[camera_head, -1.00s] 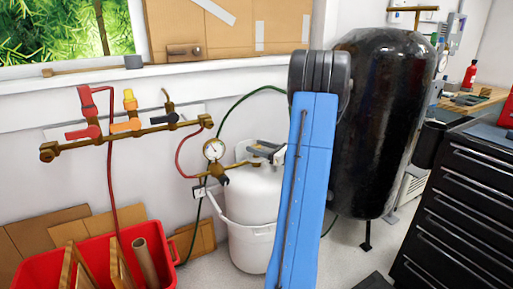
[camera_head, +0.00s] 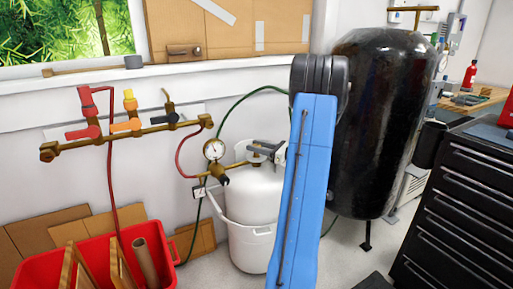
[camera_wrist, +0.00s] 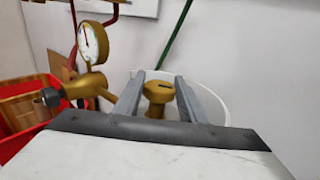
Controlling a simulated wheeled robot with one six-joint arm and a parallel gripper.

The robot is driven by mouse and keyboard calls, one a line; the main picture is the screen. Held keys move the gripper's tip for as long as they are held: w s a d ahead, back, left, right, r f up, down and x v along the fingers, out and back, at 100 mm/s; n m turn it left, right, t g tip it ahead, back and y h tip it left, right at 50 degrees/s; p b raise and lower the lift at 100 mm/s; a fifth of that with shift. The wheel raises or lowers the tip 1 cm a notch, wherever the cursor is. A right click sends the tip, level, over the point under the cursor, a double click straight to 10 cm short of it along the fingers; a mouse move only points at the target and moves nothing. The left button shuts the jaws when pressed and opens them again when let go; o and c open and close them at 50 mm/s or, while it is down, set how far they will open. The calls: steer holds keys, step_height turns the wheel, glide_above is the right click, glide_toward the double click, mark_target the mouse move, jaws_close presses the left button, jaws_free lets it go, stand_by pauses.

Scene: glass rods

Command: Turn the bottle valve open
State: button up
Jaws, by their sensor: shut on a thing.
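The white gas bottle (camera_head: 252,190) stands upright against the wall, with a brass regulator and round pressure gauge (camera_head: 214,149) at its top left. The brass bottle valve (camera_wrist: 157,94) is between the two grey fingers of my gripper (camera_wrist: 160,78) in the wrist view. My gripper (camera_head: 266,150) is shut on the valve at the bottle's top. In the head view my blue arm covers the bottle's right side, and the fingers largely hide the valve.
A red bin (camera_head: 95,262) with wood and a tube stands at left. A brass manifold (camera_head: 130,133) with hoses is on the wall. A black tank (camera_head: 378,120) and black drawer cabinet (camera_head: 460,210) stand at right. Some floor is clear around the bottle.

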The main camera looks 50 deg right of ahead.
steer(key=shift+n+g+y, duration=0.5)
steer(key=shift+n+y, duration=0.3)
steer(key=shift+y, duration=0.4)
steer(key=o, duration=1)
steer(key=shift+o, duration=0.2)
steer(key=shift+s+d, duration=0.1)
steer(key=v, duration=1.7)
steer(key=shift+s, duration=0.15)
